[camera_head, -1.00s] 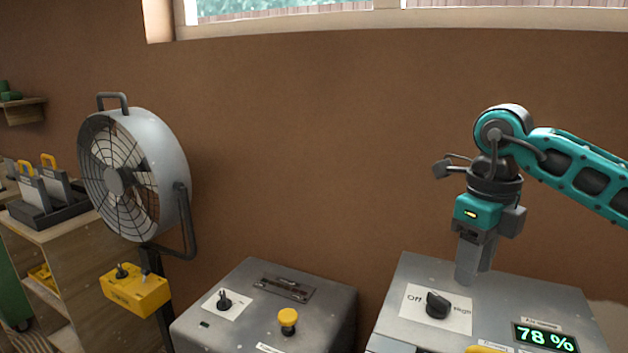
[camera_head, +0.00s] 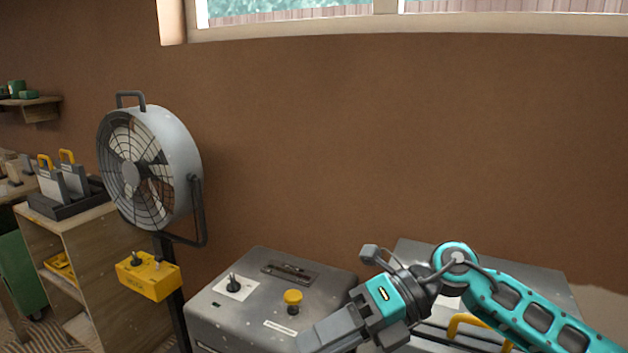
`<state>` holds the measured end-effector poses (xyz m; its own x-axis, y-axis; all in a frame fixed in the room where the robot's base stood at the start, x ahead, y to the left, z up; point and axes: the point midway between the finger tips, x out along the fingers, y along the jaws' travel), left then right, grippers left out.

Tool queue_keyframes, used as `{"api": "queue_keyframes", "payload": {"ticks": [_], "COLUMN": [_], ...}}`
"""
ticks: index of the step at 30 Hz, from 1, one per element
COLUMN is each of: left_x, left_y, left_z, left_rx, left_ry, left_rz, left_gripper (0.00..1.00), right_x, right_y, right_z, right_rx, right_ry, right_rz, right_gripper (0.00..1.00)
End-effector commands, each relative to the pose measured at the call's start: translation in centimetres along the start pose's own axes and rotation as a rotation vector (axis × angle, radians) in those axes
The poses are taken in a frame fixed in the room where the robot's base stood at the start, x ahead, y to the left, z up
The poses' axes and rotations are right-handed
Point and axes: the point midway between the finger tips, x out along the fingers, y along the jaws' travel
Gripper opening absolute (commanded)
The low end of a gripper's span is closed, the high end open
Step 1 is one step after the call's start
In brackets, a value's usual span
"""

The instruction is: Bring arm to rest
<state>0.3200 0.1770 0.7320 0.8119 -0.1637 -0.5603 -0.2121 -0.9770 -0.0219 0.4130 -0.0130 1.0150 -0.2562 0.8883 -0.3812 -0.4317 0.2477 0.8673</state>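My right arm comes in from the right, teal and dark grey, low in the head view. Its gripper (camera_head: 330,335) points down and to the left, in front of the two grey control boxes. The fingertips run toward the bottom edge, and I cannot tell whether they are open or shut. The arm covers much of the right control box (camera_head: 420,252), including its dial and display. My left arm and gripper are not in view.
The left control box (camera_head: 235,318) has a black switch and a yellow button (camera_head: 293,300). A grey fan (camera_head: 150,165) on a stand with a yellow switch box (camera_head: 148,277) is at left. Wooden shelving (camera_head: 65,225) stands further left. The wall above the arm is clear.

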Motion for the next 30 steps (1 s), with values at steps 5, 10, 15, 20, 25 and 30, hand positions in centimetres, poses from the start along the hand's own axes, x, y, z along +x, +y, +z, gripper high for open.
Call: {"api": "queue_keyframes", "payload": {"ticks": [5, 10, 15, 20, 25, 30], "left_x": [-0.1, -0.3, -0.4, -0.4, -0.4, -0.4], "left_y": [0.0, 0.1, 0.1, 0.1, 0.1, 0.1], "left_z": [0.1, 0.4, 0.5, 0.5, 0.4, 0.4], "left_rx": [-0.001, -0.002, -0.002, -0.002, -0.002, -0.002], "left_ry": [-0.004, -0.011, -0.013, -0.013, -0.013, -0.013], "left_rz": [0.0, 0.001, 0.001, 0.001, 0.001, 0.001], "left_gripper": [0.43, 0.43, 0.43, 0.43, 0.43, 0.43], "right_x": [2.2, 0.7, -1.9, -3.6, -3.4, -2.1], "right_y": [2.6, 1.5, -3.8, -11.4, -19.3, -23.2], "right_z": [1.1, 2.5, 1.7, -2.6, -11.5, -19.7], "right_rx": [0.216, 0.506, 0.872, 1.271, 1.725, 2.059], "right_ry": [-0.274, -0.574, -0.889, -1.183, -1.462, -1.628], "right_rz": [0.385, 0.672, 0.873, 0.973, 0.981, 0.933], "right_gripper": [0.41, 0.41, 0.41, 0.41, 0.41, 0.41]}}
